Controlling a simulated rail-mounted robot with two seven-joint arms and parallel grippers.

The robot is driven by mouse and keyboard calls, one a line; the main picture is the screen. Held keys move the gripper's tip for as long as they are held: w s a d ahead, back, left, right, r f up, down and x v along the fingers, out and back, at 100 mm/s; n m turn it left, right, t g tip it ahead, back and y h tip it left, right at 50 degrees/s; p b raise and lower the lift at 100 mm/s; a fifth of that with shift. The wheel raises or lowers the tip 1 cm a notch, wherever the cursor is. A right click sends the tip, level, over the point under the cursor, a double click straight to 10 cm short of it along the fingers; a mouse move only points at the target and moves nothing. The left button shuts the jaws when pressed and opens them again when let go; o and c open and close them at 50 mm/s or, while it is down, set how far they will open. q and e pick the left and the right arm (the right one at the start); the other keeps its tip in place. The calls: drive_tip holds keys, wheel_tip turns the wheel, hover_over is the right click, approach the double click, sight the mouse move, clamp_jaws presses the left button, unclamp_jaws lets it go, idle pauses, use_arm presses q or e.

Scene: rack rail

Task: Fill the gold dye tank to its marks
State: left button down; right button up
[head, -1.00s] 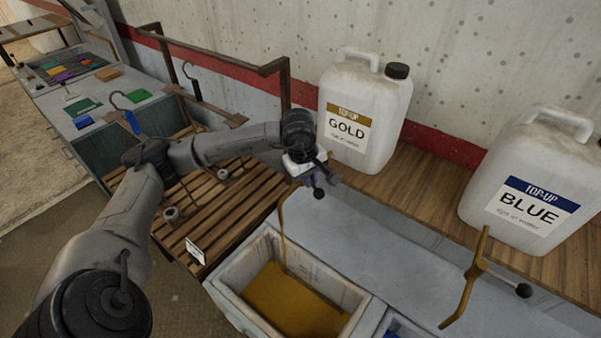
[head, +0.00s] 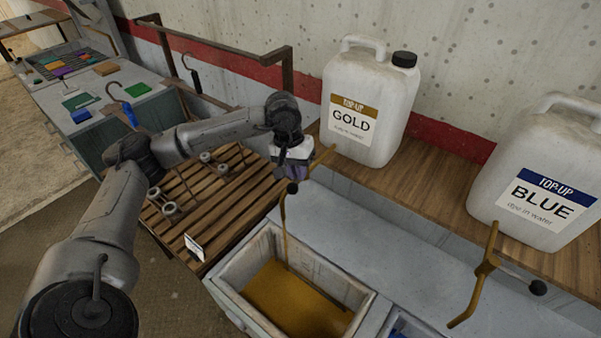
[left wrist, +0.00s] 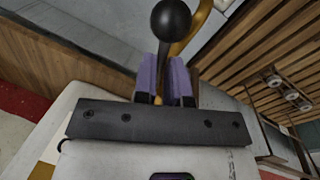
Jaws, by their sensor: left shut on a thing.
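The gold dye tank (head: 330,277) is an open pale box at bottom centre of the head view, part filled with gold dye (head: 290,302). Its level marks are too small to read. A brass tap spout (head: 283,212) hangs over it, and a thin gold line runs from its tip down to the dye. My left gripper (head: 291,172) is shut on the tap's lever, above the tank's back edge. The lever's black knob (head: 292,187) sticks out past the fingers; the left wrist view shows the knob (left wrist: 171,19) beyond the purple finger pads. My right gripper is out of view.
The gold top-up jug (head: 367,105) and blue top-up jug (head: 540,185) stand on the wooden shelf behind. A second brass tap (head: 487,265) is at right. A slatted wooden rack (head: 215,215) with a small card (head: 194,247) lies left of the tank.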

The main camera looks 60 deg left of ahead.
use_arm(q)
drive_tip(key=shift+s+a+m, duration=0.1)
drive_tip(key=shift+a+m, duration=0.1)
drive_tip(key=shift+m, duration=0.3)
idle(0.3)
drive_tip(key=c, duration=1.2)
unclamp_jaws()
drive_tip(key=shift+a, duration=0.1)
drive_tip(key=shift+o, duration=0.2)
drive_tip(key=shift+r, duration=0.15)
wheel_tip(320, 180, up, 13)
drive_tip(key=s+a+p, duration=0.1)
drive_tip(key=a, duration=0.1)
drive_tip(key=shift+s+a+r, duration=0.15)
drive_tip(key=shift+a, duration=0.05)
